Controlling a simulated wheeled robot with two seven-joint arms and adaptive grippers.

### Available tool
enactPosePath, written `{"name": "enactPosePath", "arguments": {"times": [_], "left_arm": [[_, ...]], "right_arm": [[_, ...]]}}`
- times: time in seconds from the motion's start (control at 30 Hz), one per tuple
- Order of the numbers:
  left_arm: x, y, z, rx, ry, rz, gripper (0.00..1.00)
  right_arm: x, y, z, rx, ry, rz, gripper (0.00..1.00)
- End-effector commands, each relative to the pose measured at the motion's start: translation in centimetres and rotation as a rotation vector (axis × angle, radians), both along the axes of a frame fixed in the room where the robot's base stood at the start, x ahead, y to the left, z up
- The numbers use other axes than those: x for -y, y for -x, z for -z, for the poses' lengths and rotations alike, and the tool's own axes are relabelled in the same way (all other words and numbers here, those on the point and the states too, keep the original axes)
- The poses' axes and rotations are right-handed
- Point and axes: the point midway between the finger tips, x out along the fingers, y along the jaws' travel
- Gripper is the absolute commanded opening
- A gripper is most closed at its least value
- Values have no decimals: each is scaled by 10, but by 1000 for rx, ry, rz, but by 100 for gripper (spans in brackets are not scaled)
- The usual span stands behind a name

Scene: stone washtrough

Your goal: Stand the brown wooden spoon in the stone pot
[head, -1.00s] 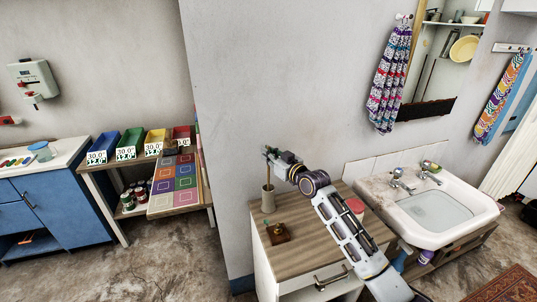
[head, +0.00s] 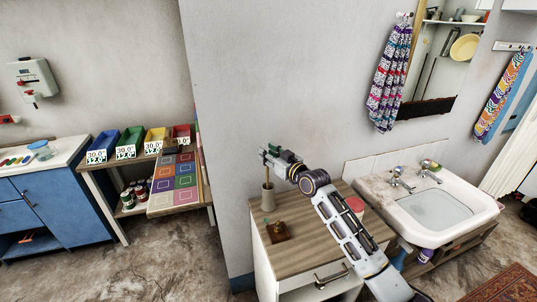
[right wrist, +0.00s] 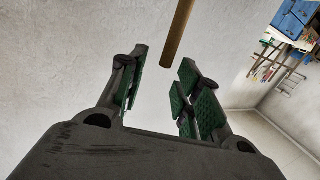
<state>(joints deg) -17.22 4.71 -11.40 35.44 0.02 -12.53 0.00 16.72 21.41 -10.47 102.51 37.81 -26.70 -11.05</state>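The stone pot (head: 268,200) is a small grey-beige cylinder standing on the wooden cabinet top. The brown wooden spoon (head: 267,176) stands nearly upright with its lower part hidden inside the pot. My right gripper (head: 266,153) is at the spoon's upper end, above the pot. In the right wrist view the two green-padded fingers (right wrist: 160,95) are spread apart. The end of the spoon's handle (right wrist: 177,35) shows beyond the fingertips, in line with the gap, with clear space around it. My left gripper is in neither view.
A small brown block-like object (head: 278,232) with a green top sits in front of the pot. A round pink-red item (head: 355,205) is behind my right forearm. The sink (head: 435,210) is to the right. The wall is close behind the pot.

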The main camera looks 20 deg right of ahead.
Motion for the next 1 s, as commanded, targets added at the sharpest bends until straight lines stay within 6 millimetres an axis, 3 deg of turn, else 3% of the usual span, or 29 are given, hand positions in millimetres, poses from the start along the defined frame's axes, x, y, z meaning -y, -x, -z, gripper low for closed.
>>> {"name": "enactPosePath", "arguments": {"times": [0.33, 1.0], "left_arm": [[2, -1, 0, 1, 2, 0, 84], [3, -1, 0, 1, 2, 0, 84]], "right_arm": [[6, 14, 0, -1, 0, 1, 33], [28, 70, -2, -1, 0, 1, 33]]}}
